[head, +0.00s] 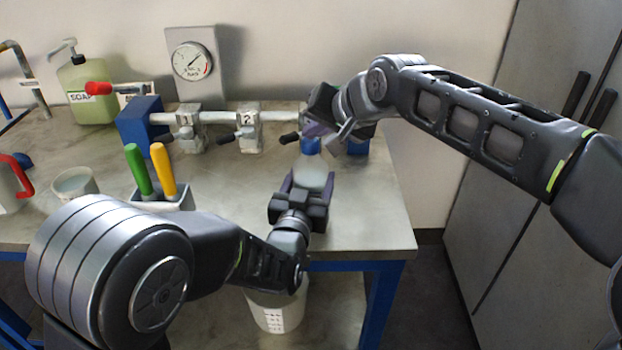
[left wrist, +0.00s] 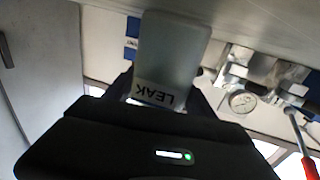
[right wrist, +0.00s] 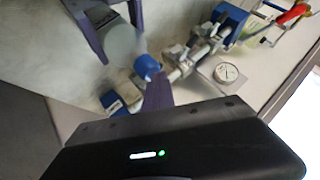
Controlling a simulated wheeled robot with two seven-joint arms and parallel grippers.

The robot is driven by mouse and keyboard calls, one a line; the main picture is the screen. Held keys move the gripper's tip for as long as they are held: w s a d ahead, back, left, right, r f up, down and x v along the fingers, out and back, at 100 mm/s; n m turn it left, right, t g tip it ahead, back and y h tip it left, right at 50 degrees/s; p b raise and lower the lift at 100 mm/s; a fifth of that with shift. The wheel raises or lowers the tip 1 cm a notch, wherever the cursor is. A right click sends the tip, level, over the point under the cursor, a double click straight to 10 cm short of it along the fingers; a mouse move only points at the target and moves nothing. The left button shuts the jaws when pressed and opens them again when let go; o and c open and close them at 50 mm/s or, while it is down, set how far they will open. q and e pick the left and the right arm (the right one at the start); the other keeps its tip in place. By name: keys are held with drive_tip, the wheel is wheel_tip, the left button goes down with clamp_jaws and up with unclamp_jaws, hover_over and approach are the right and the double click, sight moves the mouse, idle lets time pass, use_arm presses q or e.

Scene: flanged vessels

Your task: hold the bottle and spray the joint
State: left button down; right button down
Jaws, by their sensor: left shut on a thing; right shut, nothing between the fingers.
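A pale bottle (head: 315,172) with a blue top (head: 310,146) stands upright in my left gripper (head: 306,184), whose fingers are shut around its body. In the left wrist view the bottle (left wrist: 170,50) shows the upside-down word LEAK. My right gripper (head: 321,126) is shut and empty, just above and behind the blue top. In the right wrist view its fingers (right wrist: 158,92) are beside the blue top (right wrist: 147,66); I cannot tell if they touch. A pipe on the table has flanged joints marked 1 (head: 187,122) and 2 (head: 248,122). My right gripper hides the pipe's right part.
A gauge (head: 192,61) on a grey board stands behind the pipe. A holder (head: 180,203) with green and yellow handles is left of my left gripper. A soap jug (head: 86,95) is at the back left. A white bucket (head: 276,312) is below the table's front edge.

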sight(316, 144)
use_arm(q)
drive_tip(key=shift+d+r, duration=0.2)
drive_tip(key=shift+d, duration=0.05)
use_arm(e)
drive_tip(key=f, duration=0.3)
drive_tip(key=shift+s+d+g, duration=0.2)
drive_tip(key=shift+d+g, duration=0.05)
drive_tip(key=shift+g, duration=0.05)
use_arm(q)
drive_tip(key=shift+w+a+f, duration=0.1)
drive_tip(key=shift+a, duration=0.05)
use_arm(e)
drive_tip(key=shift+a+r, duration=0.15)
drive_tip(key=shift+r, duration=3.2)
use_arm(q)
drive_tip(key=shift+a+f, duration=0.1)
drive_tip(key=shift+c, duration=1.2)
unclamp_jaws()
use_arm(e)
drive_tip(key=shift+a, duration=0.1)
use_arm(q)
drive_tip(key=v, duration=0.7)
drive_tip(key=shift+s, duration=0.3)
